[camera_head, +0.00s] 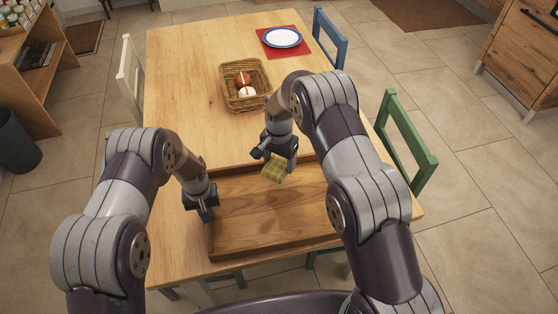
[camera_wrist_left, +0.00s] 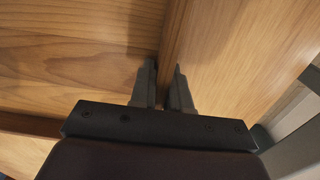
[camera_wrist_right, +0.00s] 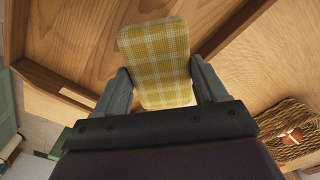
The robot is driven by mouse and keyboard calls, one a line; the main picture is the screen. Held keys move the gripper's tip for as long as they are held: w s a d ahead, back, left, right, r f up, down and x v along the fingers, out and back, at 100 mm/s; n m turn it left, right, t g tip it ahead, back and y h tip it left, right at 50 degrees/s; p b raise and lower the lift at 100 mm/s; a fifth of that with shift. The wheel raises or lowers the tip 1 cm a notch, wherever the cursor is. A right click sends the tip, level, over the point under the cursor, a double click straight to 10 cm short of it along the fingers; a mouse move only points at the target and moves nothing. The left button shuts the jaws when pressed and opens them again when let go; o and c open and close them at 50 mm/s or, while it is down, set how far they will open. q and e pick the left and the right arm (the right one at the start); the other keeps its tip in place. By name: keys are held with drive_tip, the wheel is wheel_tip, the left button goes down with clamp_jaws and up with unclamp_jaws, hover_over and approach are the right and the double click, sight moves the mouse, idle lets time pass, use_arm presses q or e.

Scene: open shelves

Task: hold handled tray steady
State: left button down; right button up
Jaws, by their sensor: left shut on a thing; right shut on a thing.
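The wooden tray (camera_head: 262,218) with raised rims lies on the near part of the table. My left gripper (camera_head: 208,214) is at the tray's left side. In the left wrist view its fingers (camera_wrist_left: 162,92) are shut on the tray's rim (camera_wrist_left: 172,50), one on each side. My right gripper (camera_head: 272,166) is above the tray's far part. It is shut on a yellow checked cloth or sponge (camera_head: 276,168); in the right wrist view this yellow item (camera_wrist_right: 158,62) sits between the fingers, with the tray floor below it. The tray's right end is partly hidden behind my right arm.
A wicker basket (camera_head: 226,96) with a brown and a white round item stands mid-table. A white plate with a blue rim (camera_head: 282,37) rests on a red mat (camera_head: 303,48) at the back right. Blue (camera_head: 329,38) and green (camera_head: 408,143) chairs stand at the right. The table's left part is clear.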

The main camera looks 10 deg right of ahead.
use_arm(q)
drive_tip(key=c, duration=1)
unclamp_jaws()
wheel_tip(320, 180, up, 12)
